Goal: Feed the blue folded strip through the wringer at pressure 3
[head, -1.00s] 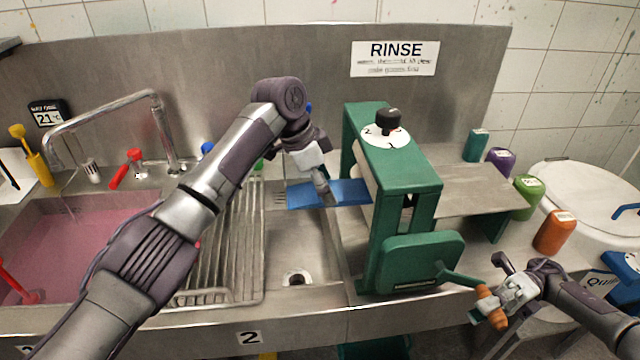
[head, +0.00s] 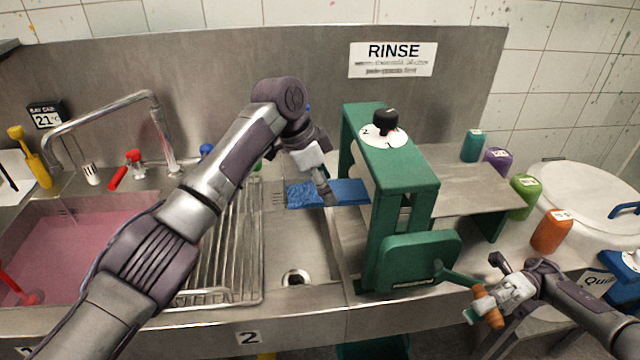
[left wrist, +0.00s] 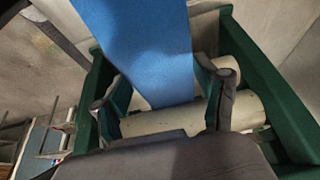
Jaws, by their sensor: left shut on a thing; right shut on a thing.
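The blue folded strip (head: 349,191) lies flat at the left side of the green wringer (head: 403,180), reaching toward its rollers. My left gripper (head: 329,196) is shut on the strip close to the wringer frame. In the left wrist view the strip (left wrist: 145,45) runs between the fingers, with the cream rollers (left wrist: 242,108) beside them. The strip's far end is hidden by the wringer. The black pressure knob (head: 386,120) sits on a white dial showing a 2 and another mark; its setting is unclear. My right gripper (head: 505,297) is shut on the orange crank handle (head: 487,303).
A pink-filled basin (head: 75,245) and a ribbed drainer (head: 225,250) are at left. A metal shelf (head: 470,180) extends right of the wringer. Several coloured containers, including an orange one (head: 552,231), stand beyond it near a white lidded bucket (head: 590,190).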

